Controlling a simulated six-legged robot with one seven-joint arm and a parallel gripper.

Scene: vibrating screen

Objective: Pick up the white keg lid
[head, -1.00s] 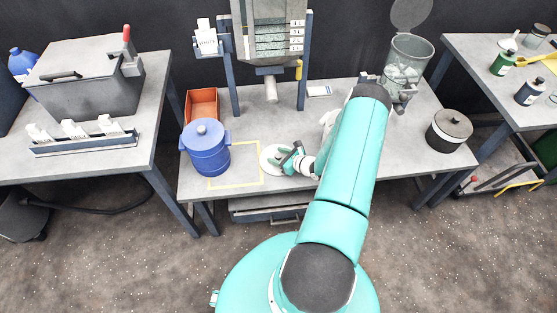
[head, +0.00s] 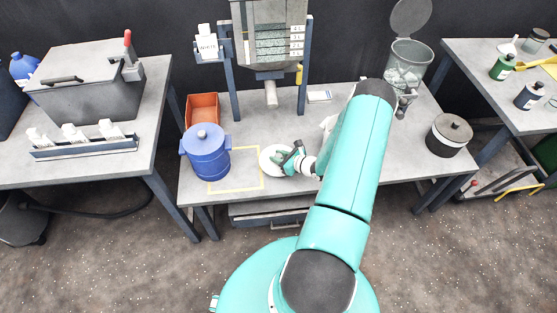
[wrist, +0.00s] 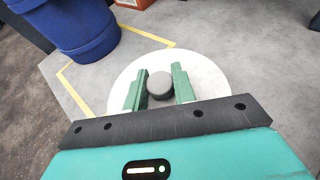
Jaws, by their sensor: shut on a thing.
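The white keg lid (head: 268,161) is a flat white disc with a round grey knob, on or just above the middle table, at the right edge of a yellow taped square. In the wrist view the lid (wrist: 212,82) fills the middle, and its knob (wrist: 160,84) sits between my two green fingers. My gripper (head: 287,158) reaches the lid from the right in the head view. In the wrist view my gripper (wrist: 158,88) is shut on the knob. I cannot tell whether the lid touches the table.
A blue keg (head: 206,155) with its own lid stands just left of the white lid, partly over the yellow tape (head: 236,188). An orange bin (head: 202,110) is behind it. A dark pot (head: 449,136) stands at the table's right end. The screen machine (head: 270,40) rises behind.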

